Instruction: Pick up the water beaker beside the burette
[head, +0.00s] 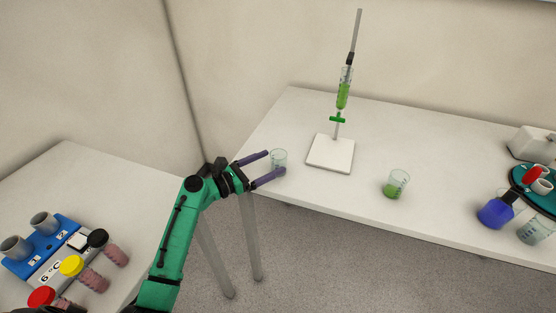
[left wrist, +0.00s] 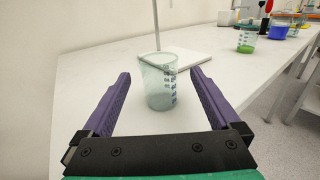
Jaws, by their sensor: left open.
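A clear, pale beaker (head: 279,158) stands upright near the left end of the long white table. The burette (head: 344,88) with green liquid rises from a white square base (head: 331,153) just to the beaker's right. My left gripper (head: 266,166) is open, with its purple fingers on either side of the beaker. In the left wrist view the beaker (left wrist: 159,82) stands between and slightly beyond the fingertips, with gaps on both sides. My right gripper is not in view.
A beaker of green liquid (head: 396,184) stands right of the burette base. A blue flask (head: 495,211), another beaker (head: 535,230) and a teal tray (head: 546,200) are at far right. A blue rack (head: 42,245) and capped tubes are on the left table.

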